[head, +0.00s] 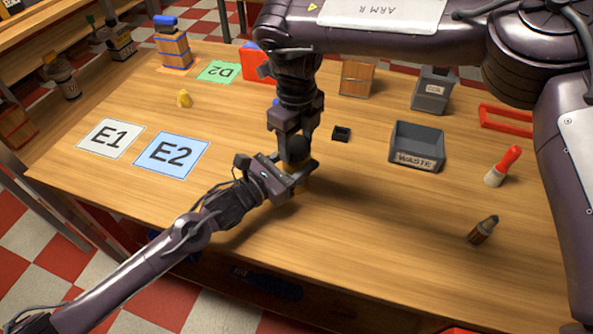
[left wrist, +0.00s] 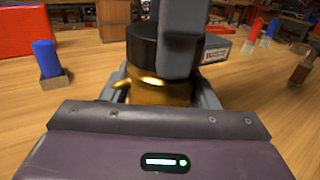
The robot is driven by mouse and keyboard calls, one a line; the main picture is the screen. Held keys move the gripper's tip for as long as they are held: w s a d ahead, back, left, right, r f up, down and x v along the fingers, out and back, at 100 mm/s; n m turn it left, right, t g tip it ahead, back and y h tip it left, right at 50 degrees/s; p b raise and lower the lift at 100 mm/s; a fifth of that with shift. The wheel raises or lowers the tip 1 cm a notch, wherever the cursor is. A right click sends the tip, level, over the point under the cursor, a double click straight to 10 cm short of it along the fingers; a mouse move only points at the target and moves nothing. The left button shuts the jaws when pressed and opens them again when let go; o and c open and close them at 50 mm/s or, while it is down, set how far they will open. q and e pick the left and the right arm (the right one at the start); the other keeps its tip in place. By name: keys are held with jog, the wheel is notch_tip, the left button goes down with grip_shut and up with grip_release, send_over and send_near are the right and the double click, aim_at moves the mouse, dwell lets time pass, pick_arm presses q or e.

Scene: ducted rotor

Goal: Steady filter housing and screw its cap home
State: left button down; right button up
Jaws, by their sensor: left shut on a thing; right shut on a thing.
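The filter housing (left wrist: 150,88) is a shiny gold-amber body standing upright between my left gripper's fingers. In the left wrist view the black cap (left wrist: 142,46) sits on top of it; whether it is fully seated cannot be told. In the head view the housing (head: 296,165) is mostly hidden by my grippers. My left gripper (head: 299,180) comes in from the left and is shut on the housing. My right gripper (head: 291,140) comes straight down from above and is shut on the cap. One dark finger of it crosses the cap in the left wrist view.
A grey waste bin (head: 417,148) and a small black block (head: 341,134) stand to the right. Cards E1 (head: 110,138) and E2 (head: 171,154) lie left.

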jog(key=m, duration=1.8)
jog(key=shift+m, duration=0.4)
jog(key=m, duration=0.6)
jog(key=shift+f+m, duration=0.1)
jog(key=shift+m, duration=0.3)
jog(key=o, duration=1.1)
jog(key=shift+r, duration=2.3)
jog(key=shift+c, duration=0.6)
